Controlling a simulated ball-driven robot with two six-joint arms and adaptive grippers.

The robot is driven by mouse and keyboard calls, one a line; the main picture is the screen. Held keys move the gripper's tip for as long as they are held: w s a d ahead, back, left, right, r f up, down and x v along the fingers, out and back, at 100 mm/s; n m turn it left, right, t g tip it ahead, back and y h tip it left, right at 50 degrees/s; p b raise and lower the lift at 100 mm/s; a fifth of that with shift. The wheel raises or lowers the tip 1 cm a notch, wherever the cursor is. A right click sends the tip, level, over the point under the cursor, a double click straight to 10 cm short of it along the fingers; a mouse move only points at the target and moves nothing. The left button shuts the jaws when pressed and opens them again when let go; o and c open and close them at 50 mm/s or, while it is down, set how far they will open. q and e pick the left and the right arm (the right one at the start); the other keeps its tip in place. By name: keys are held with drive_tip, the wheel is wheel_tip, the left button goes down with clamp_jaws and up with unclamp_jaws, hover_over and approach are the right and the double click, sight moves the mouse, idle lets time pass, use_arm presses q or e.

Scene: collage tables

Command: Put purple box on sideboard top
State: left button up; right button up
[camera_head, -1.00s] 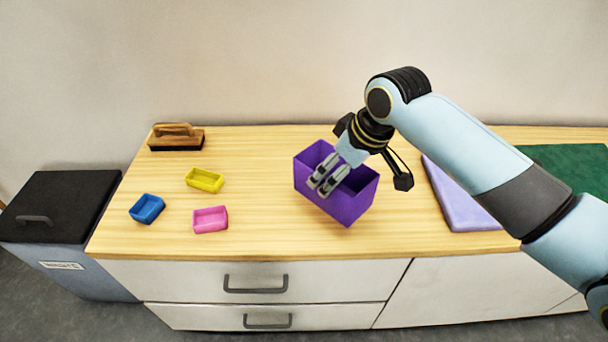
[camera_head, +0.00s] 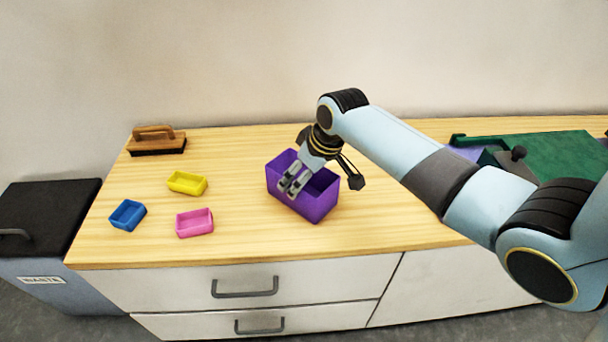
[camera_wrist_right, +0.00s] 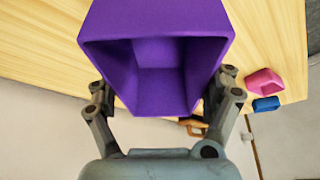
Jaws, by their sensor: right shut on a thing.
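The purple box (camera_head: 318,204) is an open-topped bin over the middle of the sideboard's light wooden top (camera_head: 390,222). My left gripper is not in view.
Small blue (camera_head: 127,215), yellow (camera_head: 187,182) and pink (camera_head: 194,223) trays lie to the left. A wooden-handled brush (camera_head: 156,141) stands at the back left. A green mat (camera_head: 555,153) lies at the right. A waste bin (camera_head: 45,215) stands beside the sideboard. Wood around the box is clear.

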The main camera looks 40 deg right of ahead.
drive_tip(key=o, duration=1.1)
drive_tip(key=shift+c, duration=0.2)
drive_tip(key=p+v, duration=0.2)
drive_tip(key=v, duration=1)
drive_tip(key=shift+p, duration=0.35)
